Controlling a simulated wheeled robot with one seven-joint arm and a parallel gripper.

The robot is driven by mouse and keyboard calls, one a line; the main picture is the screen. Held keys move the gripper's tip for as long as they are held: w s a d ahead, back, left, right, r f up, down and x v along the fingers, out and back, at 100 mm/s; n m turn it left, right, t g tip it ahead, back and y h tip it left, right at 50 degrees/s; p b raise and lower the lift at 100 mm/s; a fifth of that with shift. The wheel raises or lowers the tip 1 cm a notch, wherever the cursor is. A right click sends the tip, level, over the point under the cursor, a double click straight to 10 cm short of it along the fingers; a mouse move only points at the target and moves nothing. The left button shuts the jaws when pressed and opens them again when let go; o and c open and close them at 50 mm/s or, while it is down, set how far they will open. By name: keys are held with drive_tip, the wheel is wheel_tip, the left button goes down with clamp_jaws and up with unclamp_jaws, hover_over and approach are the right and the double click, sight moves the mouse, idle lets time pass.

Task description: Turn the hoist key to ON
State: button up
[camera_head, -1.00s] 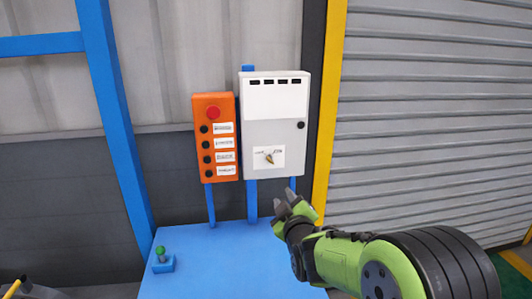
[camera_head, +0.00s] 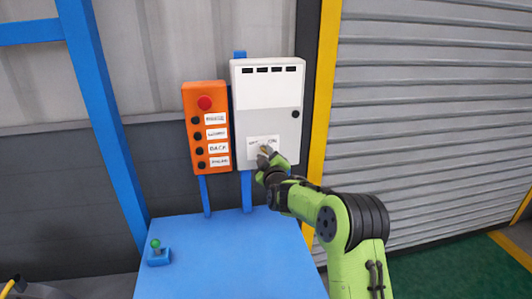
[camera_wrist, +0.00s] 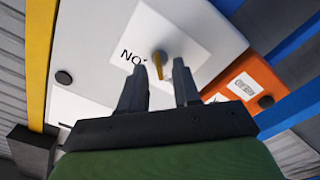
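The hoist key (camera_wrist: 158,64) is a small brass-coloured key on a white label (camera_head: 262,142) on the front of the grey-white control box (camera_head: 270,105). In the wrist view the label shows upside down, with "ON" readable beside the key. My gripper (camera_wrist: 159,82) is open. Its two fingertips point at the box, and the key shows between and just beyond them. I cannot tell whether the fingers touch the key. In the head view my gripper (camera_head: 265,158) covers the label's lower part and much of the key.
An orange button box (camera_head: 207,128) with a red button and several labelled black buttons stands close to the left of the control box. A blue table (camera_head: 220,255) below carries a small green-topped joystick (camera_head: 157,252). A yellow post (camera_head: 325,95) and a roller shutter are on the right.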

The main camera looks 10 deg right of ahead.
drive_tip(key=shift+w, duration=0.45)
clamp_jaws()
